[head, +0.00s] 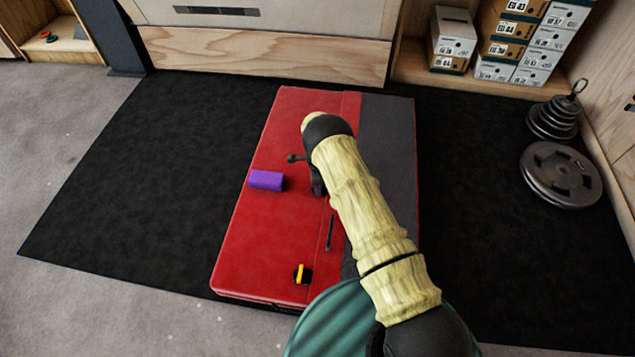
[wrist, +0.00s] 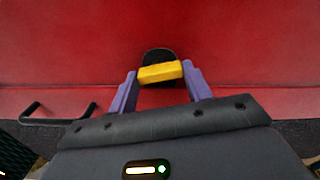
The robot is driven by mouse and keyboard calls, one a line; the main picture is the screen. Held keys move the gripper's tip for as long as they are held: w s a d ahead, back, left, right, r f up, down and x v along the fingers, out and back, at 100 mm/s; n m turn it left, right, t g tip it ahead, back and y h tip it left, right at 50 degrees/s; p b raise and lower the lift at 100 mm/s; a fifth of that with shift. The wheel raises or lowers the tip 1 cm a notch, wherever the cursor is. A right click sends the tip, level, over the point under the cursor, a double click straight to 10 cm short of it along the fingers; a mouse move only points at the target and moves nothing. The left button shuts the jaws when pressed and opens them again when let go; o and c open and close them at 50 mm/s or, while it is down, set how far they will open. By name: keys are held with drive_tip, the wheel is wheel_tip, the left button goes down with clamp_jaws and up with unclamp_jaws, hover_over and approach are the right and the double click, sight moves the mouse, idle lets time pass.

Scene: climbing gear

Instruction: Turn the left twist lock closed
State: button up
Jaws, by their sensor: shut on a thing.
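In the wrist view, my gripper (wrist: 159,73) has its two purple fingers on the ends of a twist lock's yellow bar (wrist: 160,73). The bar lies across the gap, slightly tilted in the picture, over a round black base (wrist: 158,54) on red material. Another twist lock (head: 302,274), yellow on black, sits near the pad's front edge.
The red pad (head: 265,235) with a grey strip (head: 387,150) lies on a black mat (head: 140,165). A black handle (head: 330,233) is on the pad, also visible in the wrist view (wrist: 36,120). Weight plates (head: 560,174) and shoe boxes (head: 515,35) stand right.

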drive_tip(key=shift+m, duration=1.3)
drive_tip(key=o, duration=1)
wheel_tip(320, 180, up, 17)
drive_tip(key=p, duration=0.7)
drive_tip(key=shift+r+p, duration=0.2)
drive_tip(key=shift+p, duration=0.15)
